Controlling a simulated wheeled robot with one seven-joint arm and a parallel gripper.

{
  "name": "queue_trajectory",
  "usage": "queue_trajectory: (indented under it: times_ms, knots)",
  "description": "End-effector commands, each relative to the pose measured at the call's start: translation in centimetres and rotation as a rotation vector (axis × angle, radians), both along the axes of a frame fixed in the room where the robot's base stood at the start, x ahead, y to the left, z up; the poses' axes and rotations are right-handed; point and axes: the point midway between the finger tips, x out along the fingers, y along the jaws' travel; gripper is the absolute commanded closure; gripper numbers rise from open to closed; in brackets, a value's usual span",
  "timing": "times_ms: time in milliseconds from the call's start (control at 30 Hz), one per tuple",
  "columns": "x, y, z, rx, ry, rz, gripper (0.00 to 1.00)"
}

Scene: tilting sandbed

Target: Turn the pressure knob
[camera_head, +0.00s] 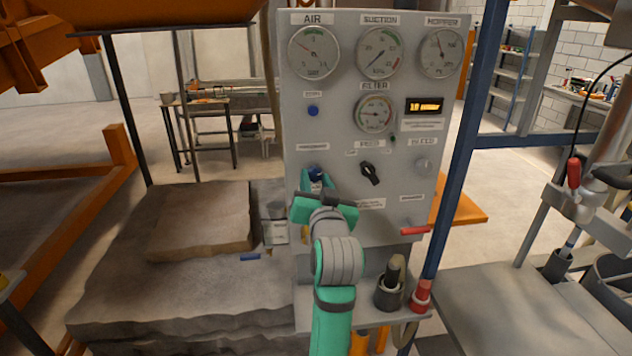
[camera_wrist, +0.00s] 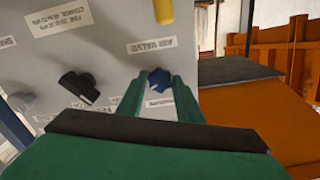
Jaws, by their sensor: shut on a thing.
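The grey control panel (camera_head: 345,120) stands upright in the middle of the head view. A blue lobed knob (camera_head: 317,174) sits low on its left side, and it also shows in the wrist view (camera_wrist: 160,79). My gripper (camera_head: 314,181) reaches the panel from the front. In the wrist view my gripper (camera_wrist: 159,84) has one green finger on each side of the blue knob, shut on it.
A blue button (camera_head: 313,110) and several round gauges (camera_head: 378,52) are higher on the panel. A grey knob (camera_head: 424,165) is at right. A rough stone slab (camera_head: 200,222) lies at left; a blue post (camera_head: 463,140) stands right.

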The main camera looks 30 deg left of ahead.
Motion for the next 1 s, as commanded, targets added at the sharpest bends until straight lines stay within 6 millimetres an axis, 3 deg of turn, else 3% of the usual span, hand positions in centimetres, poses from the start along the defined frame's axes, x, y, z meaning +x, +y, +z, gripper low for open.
queue_trajectory:
  times_ms: [1000]
  knots:
    - [-0.12, 0.16, 0.01, 0.767, 0.588, 0.000, 0.90]
